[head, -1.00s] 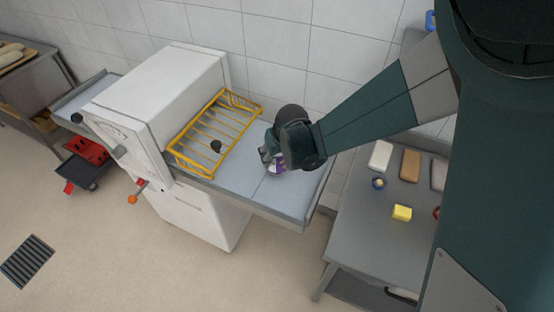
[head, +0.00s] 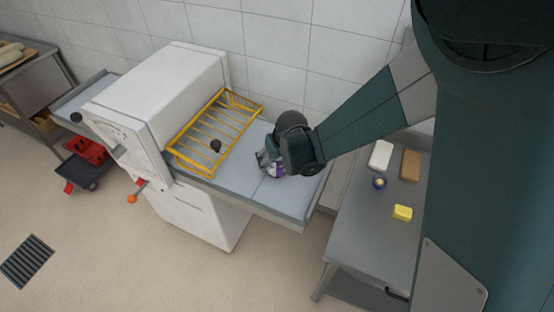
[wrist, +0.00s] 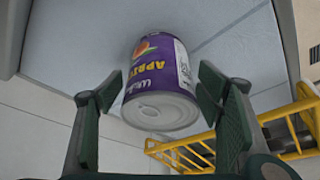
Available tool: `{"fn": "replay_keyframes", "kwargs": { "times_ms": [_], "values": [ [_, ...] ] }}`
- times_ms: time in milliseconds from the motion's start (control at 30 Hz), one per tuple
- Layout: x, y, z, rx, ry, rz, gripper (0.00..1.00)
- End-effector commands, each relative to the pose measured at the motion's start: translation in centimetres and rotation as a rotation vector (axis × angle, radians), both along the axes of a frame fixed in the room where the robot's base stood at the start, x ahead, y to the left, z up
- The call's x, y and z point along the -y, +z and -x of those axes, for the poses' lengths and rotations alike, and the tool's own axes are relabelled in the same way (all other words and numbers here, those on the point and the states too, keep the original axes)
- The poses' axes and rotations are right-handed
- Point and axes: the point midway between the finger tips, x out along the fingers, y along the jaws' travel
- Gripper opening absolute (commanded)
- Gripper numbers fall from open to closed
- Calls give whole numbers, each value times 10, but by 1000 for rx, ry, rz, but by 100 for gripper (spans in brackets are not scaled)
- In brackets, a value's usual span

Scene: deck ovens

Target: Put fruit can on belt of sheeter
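The fruit can (wrist: 160,80) is purple with an apricot label and a bare metal end that faces the wrist camera. It is between the two fingers of my gripper (wrist: 152,95), with a visible gap on each side, so the fingers are open around it. In the head view the can (head: 277,170) shows as a small purple and white patch under my gripper (head: 268,161), at the surface of the sheeter's grey belt (head: 291,196). My gripper hides most of it there. The sheeter (head: 160,95) is a white machine.
A yellow wire guard (head: 194,146) stands over the belt, left of my gripper. A steel table (head: 362,240) at the right holds a yellow block (head: 402,212), a small blue-rimmed bowl (head: 379,183) and other blocks. A tiled wall is behind the belt.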

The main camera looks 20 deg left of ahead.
Motion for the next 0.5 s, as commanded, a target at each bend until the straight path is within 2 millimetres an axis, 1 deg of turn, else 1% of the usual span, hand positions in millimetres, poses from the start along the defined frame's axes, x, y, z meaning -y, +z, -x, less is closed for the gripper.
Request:
{"fn": "replay_keyframes", "kwargs": {
  "times_ms": [267, 500],
  "values": [
    [0, 0, 0, 0, 0, 0, 65],
    [1, 6, 1, 0, 0, 0, 65]
  ]
}}
